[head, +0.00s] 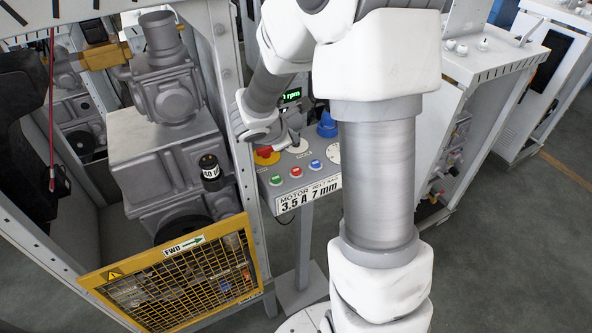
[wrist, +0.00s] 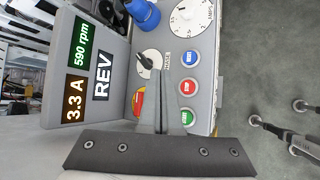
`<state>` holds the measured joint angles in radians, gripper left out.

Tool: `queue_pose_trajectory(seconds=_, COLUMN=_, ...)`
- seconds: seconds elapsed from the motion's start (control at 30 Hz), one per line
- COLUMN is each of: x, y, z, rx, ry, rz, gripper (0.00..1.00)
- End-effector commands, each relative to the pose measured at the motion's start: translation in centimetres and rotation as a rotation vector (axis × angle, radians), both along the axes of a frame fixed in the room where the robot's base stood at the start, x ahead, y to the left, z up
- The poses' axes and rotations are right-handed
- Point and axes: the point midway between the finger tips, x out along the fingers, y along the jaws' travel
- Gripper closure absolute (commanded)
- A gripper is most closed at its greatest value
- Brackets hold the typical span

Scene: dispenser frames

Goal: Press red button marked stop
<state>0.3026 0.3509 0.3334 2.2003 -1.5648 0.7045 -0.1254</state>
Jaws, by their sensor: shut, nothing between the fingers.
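The control box (head: 318,178) stands on a post, with a row of green (head: 277,180), red (head: 296,171) and blue (head: 315,164) push buttons. In the wrist view the red button (wrist: 188,87) sits between the blue button (wrist: 191,58) and the green button (wrist: 187,117); its small label is too blurred to read surely. A separate red mushroom knob on yellow (wrist: 138,101) is partly hidden by my fingers. My gripper (wrist: 168,76) is shut and empty, its tips beside the red button in the picture; contact cannot be told. My arm hides part of the box in the head view.
A dark knob (wrist: 145,61), a white dial (wrist: 190,18) and a blue fitting (wrist: 145,14) share the panel. A display (wrist: 88,72) reads 590 rpm, 3.3 A, REV. A yellow mesh guard (head: 180,275) marked FWD fronts the machine at left. Floor at right is open.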

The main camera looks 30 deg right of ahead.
Motion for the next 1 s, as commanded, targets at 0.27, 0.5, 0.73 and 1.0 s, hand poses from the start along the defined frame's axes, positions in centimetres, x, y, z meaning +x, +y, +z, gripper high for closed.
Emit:
queue_pose_trajectory(seconds=0.27, x=-0.1, y=0.0, z=-3.7, rx=0.001, ry=0.002, rz=-0.002, gripper=1.00)
queue_pose_trajectory(seconds=0.5, x=0.0, y=0.0, z=-7.0, rx=0.001, ry=0.000, rz=-0.001, gripper=1.00)
queue_pose_trajectory(seconds=0.73, x=0.0, y=0.0, z=-8.2, rx=0.000, ry=0.000, rz=0.000, gripper=1.00)
queue_pose_trajectory(seconds=1.0, x=0.0, y=0.0, z=-8.2, rx=0.000, ry=0.000, rz=0.000, gripper=1.00)
